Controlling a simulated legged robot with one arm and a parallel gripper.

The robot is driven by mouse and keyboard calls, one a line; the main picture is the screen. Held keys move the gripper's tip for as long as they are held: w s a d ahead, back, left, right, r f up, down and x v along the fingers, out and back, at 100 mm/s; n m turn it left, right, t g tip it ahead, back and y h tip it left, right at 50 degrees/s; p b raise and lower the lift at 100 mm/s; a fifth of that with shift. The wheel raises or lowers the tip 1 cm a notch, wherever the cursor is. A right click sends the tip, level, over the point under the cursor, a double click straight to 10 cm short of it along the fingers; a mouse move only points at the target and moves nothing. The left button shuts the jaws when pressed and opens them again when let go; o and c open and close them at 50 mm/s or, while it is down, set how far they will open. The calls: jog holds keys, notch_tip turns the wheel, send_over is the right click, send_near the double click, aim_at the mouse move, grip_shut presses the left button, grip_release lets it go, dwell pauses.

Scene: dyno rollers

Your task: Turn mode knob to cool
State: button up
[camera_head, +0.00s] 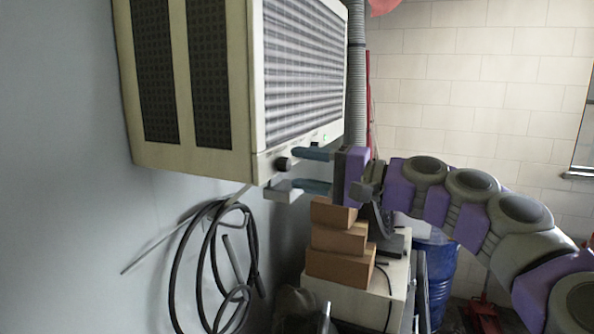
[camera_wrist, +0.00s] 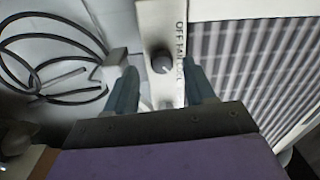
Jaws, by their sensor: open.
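The mode knob (camera_head: 283,164) is a small dark round knob on the lower front strip of a beige wall-mounted air conditioner (camera_head: 205,160). In the wrist view the knob (camera_wrist: 162,63) sits beside printing that reads OFF and FAN, with a further word partly hidden by a finger. My gripper (camera_head: 286,171) is open, its two blue-grey fingers pointing at the panel. In the wrist view my gripper (camera_wrist: 160,68) has one finger on either side of the knob, with visible gaps. I cannot tell the exact depth between fingertips and knob.
A small pale box (camera_head: 284,190) is by the lower finger. Black hoses (camera_head: 180,260) hang on the wall below the unit. Stacked cardboard boxes (camera_head: 340,265) stand on a cabinet under my gripper. A blue barrel (camera_head: 440,275) is behind my arm.

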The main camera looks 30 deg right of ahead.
jog(key=b+v, duration=0.2)
jog(key=v, duration=1.3)
jog(key=shift+d, duration=0.2)
jog(key=w+a+f+n+g+b, duration=0.1)
jog(key=a+f+n+g+b, duration=0.15)
jog(key=a+f, duration=0.5)
jog(key=w+a+f+n+g+b, duration=0.15)
jog(key=a+f+g+b, duration=0.3)
jog(key=a, duration=0.65)
jog(key=s+a+f+n+g+h+b, duration=0.35)
jog(key=a+f, duration=0.65)
jog(key=f, duration=0.5)
jog(key=s+a+f+n+g+h+b, duration=0.1)
jog(key=s+f+h+b, duration=0.15)
jog(key=f, duration=0.55)
jog(key=s+a+f+g+h+b, duration=0.1)
jog(key=s+a+f+b, duration=0.15)
jog(key=f, duration=0.55)
jog(key=s+d+f+g+h+b, duration=0.2)
jog(key=s+f, duration=0.4)
jog(key=f, duration=0.3)
jog(key=s+d+f+g+h+b, duration=0.1)
jog(key=s+d+f+h+b, duration=0.1)
jog(key=s+f, duration=0.4)
notch_tip(320, 180, down, 3)
jog(key=d+n+b, duration=0.1)
jog(key=d, duration=0.1)
jog(key=shift+s+d+g, duration=0.25)
jog(key=shift+d+g, duration=0.1)
jog(key=shift+d, duration=0.05)
